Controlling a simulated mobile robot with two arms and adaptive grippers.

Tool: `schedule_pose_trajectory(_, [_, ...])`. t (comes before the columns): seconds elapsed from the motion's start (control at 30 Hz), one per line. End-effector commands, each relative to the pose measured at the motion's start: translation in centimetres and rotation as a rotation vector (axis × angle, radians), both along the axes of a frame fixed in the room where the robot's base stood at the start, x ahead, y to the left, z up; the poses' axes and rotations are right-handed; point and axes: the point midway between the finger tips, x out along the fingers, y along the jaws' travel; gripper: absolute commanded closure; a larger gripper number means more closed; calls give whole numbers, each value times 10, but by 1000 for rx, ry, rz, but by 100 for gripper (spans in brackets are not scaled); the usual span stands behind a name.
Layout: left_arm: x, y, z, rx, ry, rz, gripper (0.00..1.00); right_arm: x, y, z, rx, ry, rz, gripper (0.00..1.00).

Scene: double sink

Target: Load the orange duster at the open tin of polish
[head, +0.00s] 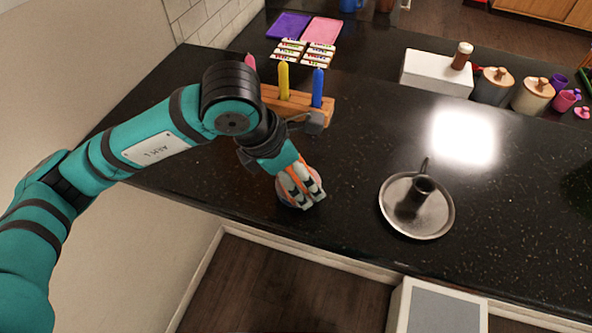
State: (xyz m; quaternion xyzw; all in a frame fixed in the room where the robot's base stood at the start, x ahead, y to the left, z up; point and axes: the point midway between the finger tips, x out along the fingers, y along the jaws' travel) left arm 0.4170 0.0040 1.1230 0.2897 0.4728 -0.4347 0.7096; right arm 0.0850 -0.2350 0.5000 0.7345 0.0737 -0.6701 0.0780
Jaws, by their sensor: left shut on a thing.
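My left gripper (306,200) reaches in from the left and points down at the counter. It is shut on the orange duster (291,161), of which only orange bits show beside and between the fingers. A low round tin (316,176) sits on the black counter right under the fingertips. Its rim shows around the fingers, and the gripper hides most of its inside. I cannot tell whether the duster touches the polish. My right gripper is out of view.
A metal candle holder (430,219) stands to the right of the tin. A wooden rack (300,104) with yellow and blue candles stands behind it. A white box (437,76) and several jars are further back. The counter's front edge is close to the tin.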

Motion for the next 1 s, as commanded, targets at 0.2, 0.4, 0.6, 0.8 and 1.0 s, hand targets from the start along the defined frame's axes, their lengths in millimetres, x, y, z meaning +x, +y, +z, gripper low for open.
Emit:
schedule_pose_trajectory(0.2, [-1, 0, -2, 3, 3, -1, 43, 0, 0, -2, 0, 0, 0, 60])
schedule_pose_trajectory(0.4, [-1, 0, -2, 3, 3, -1, 43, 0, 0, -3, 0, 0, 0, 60])
schedule_pose_trajectory(0.6, [-1, 0, -3, 3, 5, -1, 43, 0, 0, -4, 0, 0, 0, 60])
schedule_pose_trajectory(0.8, [-1, 0, -3, 3, 5, -1, 43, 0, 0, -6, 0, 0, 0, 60])
schedule_pose_trajectory(1.0, [-1, 0, -3, 4, 5, -1, 43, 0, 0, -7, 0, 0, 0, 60])
